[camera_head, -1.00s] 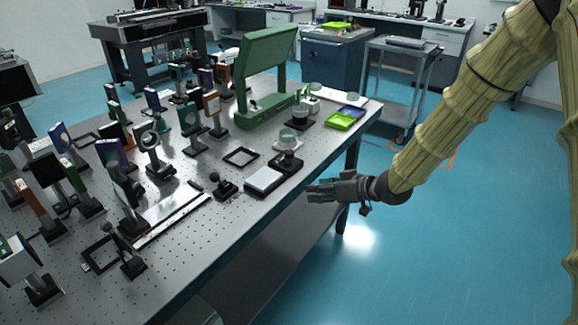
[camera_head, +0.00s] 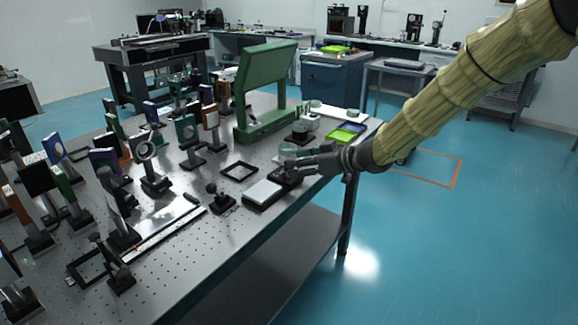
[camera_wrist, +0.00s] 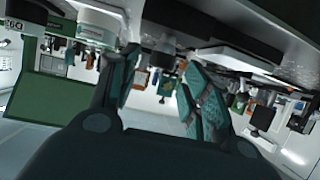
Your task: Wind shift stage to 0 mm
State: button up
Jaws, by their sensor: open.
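My gripper (camera_head: 297,166) is over the right edge of the optical table (camera_head: 225,245), fingers pointing left, near a small device with a pale flat top (camera_head: 263,194) and a black end. In the wrist view my gripper (camera_wrist: 160,85) has its two fingers apart with nothing between them. A long flat rail with a pale scale strip (camera_head: 165,228) lies further left on the table and may be the shift stage; I cannot tell for sure. No reading is legible. My fingers partly hide the black end of the pale-topped device.
A green stand (camera_head: 266,95) rises behind my gripper. A lime tray (camera_head: 345,133) lies at the table's right corner. Several mounted optics crowd the left side. Open blue floor lies to the right.

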jog(key=shift+x, duration=2)
jog(key=c, duration=1)
jog(key=shift+r, duration=0.1)
jog(key=shift+c, duration=0.2)
